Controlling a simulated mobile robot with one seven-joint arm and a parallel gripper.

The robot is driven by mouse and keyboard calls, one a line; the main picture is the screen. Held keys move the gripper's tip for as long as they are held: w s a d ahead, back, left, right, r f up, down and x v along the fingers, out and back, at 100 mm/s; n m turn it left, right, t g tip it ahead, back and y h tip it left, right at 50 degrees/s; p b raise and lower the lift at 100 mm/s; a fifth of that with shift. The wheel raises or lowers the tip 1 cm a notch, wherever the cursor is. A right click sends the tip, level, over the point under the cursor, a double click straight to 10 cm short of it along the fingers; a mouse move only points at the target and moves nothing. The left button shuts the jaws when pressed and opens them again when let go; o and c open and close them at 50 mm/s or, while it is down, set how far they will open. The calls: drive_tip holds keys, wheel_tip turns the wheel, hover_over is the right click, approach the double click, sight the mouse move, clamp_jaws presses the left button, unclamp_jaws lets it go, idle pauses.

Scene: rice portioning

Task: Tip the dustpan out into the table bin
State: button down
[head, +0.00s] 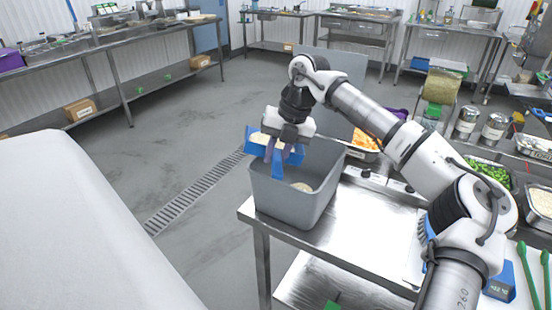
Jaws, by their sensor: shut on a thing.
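The dustpan (259,149) is blue and carries pale material, likely rice, on its pan. My gripper (278,150) is shut on the dustpan, with its purplish fingers over the dustpan's near side. It holds the dustpan above the back left part of the table bin (292,205). The bin is an open grey tub at the left corner of the steel table. A small pale patch lies on the bin's floor. The dustpan looks roughly level, but its exact tilt is hard to tell. My gripper hides part of the dustpan.
The steel table (362,236) has bare room right of the bin. A tray of orange food (364,141) stands behind the bin, and a tray of green food (488,175) and steel canisters (467,122) stand at right. A blue scale (500,284) and green-handled tools (527,275) are near right.

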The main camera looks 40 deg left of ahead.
drive_tip(key=shift+w+d+r+g+y, duration=0.1)
drive_tip(key=shift+w+r+g+y, duration=0.1)
drive_tip(key=shift+r+g+y, duration=0.4)
drive_tip(key=shift+w+d+r+g+y+b, duration=0.2)
drive_tip(key=shift+r+g+y+b, duration=0.15)
drive_tip(key=shift+g+y, duration=0.25)
drive_tip(key=shift+w+d+r+g+y+b, duration=0.2)
drive_tip(key=shift+g+y+b, duration=0.15)
drive_tip(key=shift+g+y, duration=0.2)
drive_tip(key=shift+w+d+r+g+y+b, duration=0.45)
drive_tip(key=shift+w+d+g+y+b, duration=0.15)
drive_tip(key=shift+g+y, duration=0.55)
drive_tip(key=shift+w+d+r+g+y+b, duration=0.5)
drive_tip(key=shift+w+d+g+y+b, duration=0.1)
drive_tip(key=shift+g+y, duration=0.55)
drive_tip(key=shift+w+d+r+g+y+b, duration=0.5)
drive_tip(key=shift+w+d+g+y, duration=0.1)
drive_tip(key=shift+g+y, duration=0.55)
